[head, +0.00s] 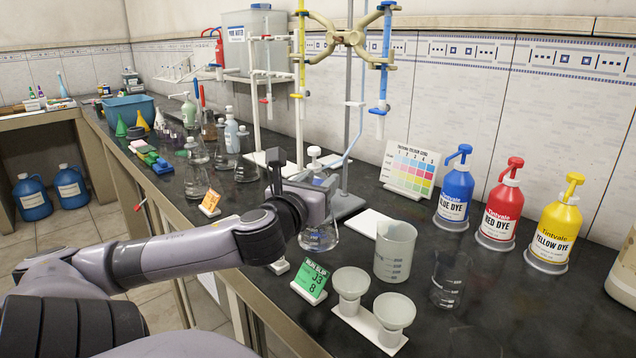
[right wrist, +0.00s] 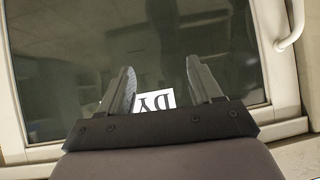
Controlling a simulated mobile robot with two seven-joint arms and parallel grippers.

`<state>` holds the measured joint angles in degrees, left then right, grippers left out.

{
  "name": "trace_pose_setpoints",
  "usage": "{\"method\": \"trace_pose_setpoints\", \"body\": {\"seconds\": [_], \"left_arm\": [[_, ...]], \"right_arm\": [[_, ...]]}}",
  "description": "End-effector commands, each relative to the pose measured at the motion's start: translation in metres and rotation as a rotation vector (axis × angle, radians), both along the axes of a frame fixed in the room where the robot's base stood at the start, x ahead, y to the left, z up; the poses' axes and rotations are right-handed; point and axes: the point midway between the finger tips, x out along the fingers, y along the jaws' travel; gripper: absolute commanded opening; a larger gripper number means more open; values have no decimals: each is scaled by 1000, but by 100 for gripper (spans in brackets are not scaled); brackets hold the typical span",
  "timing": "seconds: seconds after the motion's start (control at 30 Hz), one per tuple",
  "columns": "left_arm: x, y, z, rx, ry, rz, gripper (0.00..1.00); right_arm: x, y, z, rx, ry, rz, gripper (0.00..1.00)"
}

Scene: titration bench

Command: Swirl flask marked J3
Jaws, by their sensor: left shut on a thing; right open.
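A clear conical flask (head: 319,238) shows its lower body below my left gripper (head: 318,183) in the head view. The left gripper is shut on it around the neck, and the gripper hides much of its upper part. I cannot tell whether its base touches the bench, and no mark on the glass is readable. A green card (head: 311,279) marked J3 and 8 stands in front of the flask. My right gripper (right wrist: 162,80) is open and empty in the right wrist view, facing a dark glass pane.
A burette stand (head: 347,100) rises behind the flask. A white tile (head: 367,223), a beaker (head: 395,250), a smaller glass beaker (head: 447,280) and two white funnel-like cups (head: 351,283) are to the right. Blue, red and yellow dye bottles (head: 499,212) stand farther right. Several flasks (head: 197,181) stand left.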

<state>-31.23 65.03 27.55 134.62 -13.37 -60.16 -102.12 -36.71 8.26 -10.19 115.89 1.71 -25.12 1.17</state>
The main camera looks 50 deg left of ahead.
Motion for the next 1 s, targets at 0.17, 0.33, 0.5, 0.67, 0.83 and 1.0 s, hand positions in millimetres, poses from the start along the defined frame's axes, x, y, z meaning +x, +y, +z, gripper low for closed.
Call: {"method": "trace_pose_setpoints", "body": {"seconds": [0.17, 0.33, 0.5, 0.67, 0.83, 1.0], "left_arm": [[0, 0, 1, 1, -2, 0, 0], [0, 0, 1, 1, -2, 0, 0], [0, 0, 1, 1, -2, 0, 0], [0, 0, 4, 1, -2, 0, 0], [0, 0, 11, 1, -3, 1, 0], [0, 0, 18, 0, -2, 1, 0]], "right_arm": [[0, 0, 2, -1, -3, 1, 64], [0, -1, 1, -5, -2, 5, 64], [0, -2, 1, -8, -2, 7, 64], [0, -2, 4, -8, -1, 7, 64], [-1, -2, 12, -8, 2, 7, 64], [-1, -1, 22, -7, 3, 6, 64]]}}
